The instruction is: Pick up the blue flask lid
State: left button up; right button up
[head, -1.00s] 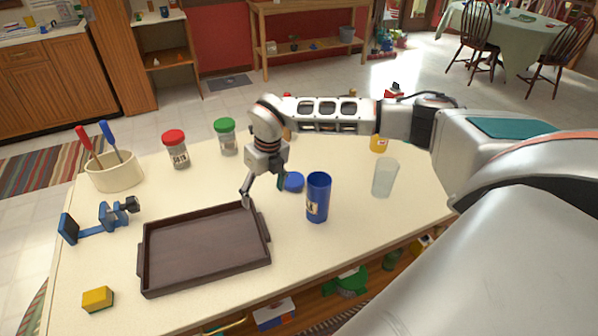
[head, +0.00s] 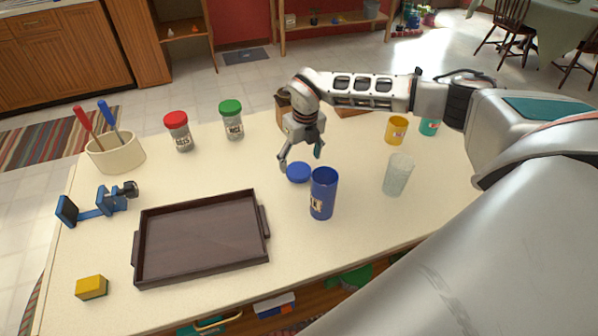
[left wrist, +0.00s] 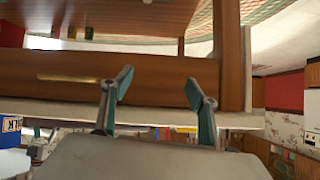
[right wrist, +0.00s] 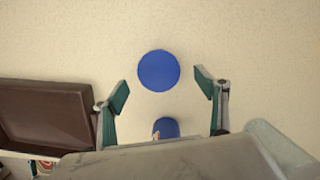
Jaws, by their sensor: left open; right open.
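The blue flask lid (head: 299,172) lies flat on the cream table, just behind and left of the blue flask (head: 323,193), which stands upright. My right gripper (head: 301,162) is open above the lid. In the right wrist view the round lid (right wrist: 158,71) lies just beyond and between the spread fingertips of the gripper (right wrist: 160,90), with nothing held. The flask (right wrist: 166,128) shows partly between the fingers there. My left gripper (left wrist: 158,88) is open and empty, facing a wooden furniture front; it is not in the head view.
A dark brown tray (head: 200,272) lies left of the flask. A frosted glass (head: 397,175) and a yellow cup (head: 396,130) stand to the right. Jars with red (head: 178,131) and green (head: 231,120) lids stand behind. A yellow block (head: 91,287) lies front left.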

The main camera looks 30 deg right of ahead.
aim_at(299, 170)
jog(key=f, duration=0.4)
jog(key=shift+w+a+f, duration=0.15)
jog(key=shift+w+f, duration=0.05)
jog(key=c, duration=0.9)
notch_tip(299, 170, up, 20)
